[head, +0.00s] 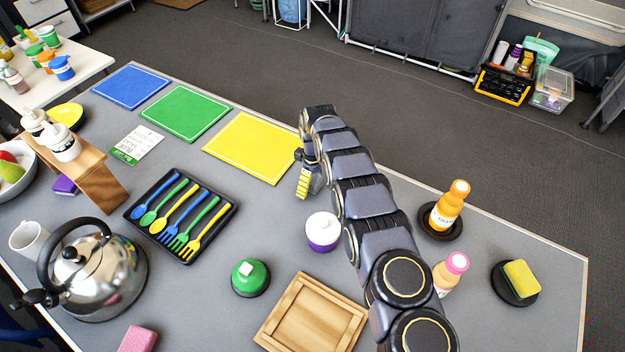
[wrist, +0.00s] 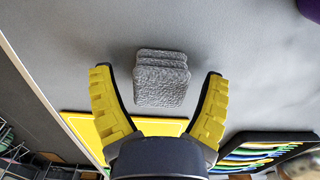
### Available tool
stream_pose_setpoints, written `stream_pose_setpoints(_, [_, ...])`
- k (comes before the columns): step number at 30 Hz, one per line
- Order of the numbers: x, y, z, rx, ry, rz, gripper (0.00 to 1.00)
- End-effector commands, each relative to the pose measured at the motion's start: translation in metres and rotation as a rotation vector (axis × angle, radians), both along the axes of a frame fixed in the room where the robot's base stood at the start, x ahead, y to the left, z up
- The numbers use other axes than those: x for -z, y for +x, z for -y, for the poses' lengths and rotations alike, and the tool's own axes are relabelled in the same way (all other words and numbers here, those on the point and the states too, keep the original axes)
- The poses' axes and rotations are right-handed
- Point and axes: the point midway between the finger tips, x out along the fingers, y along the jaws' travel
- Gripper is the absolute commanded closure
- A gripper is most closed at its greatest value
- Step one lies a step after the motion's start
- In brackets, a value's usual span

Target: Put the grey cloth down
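The grey cloth (wrist: 162,80) looks like a small folded stack with a rough weave. In the wrist view it lies on the grey table top, just off the yellow mat (head: 252,147), and I see no finger touching it. My gripper (wrist: 158,78) has its two yellow fingers spread wide, one on each side of the cloth with a gap to both. In the head view my gripper (head: 304,184) is low over the table, right of the yellow mat. The cloth cannot be made out there, probably hidden by my arm.
A white-and-purple jar (head: 322,232) stands near my gripper. An orange bottle (head: 448,206), a pink-capped bottle (head: 448,272) and a sponge (head: 521,278) stand to the right.

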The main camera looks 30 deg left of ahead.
Motion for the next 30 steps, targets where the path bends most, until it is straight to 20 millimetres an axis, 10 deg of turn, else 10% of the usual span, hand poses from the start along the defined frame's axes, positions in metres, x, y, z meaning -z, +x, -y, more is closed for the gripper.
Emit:
stream_pose_setpoints(11, [-0.012, 0.001, -0.001, 0.0, 0.002, 0.001, 0.23])
stream_pose_setpoints(30, [-0.121, 0.0, 0.0, 0.001, 0.0, -0.001, 0.23])
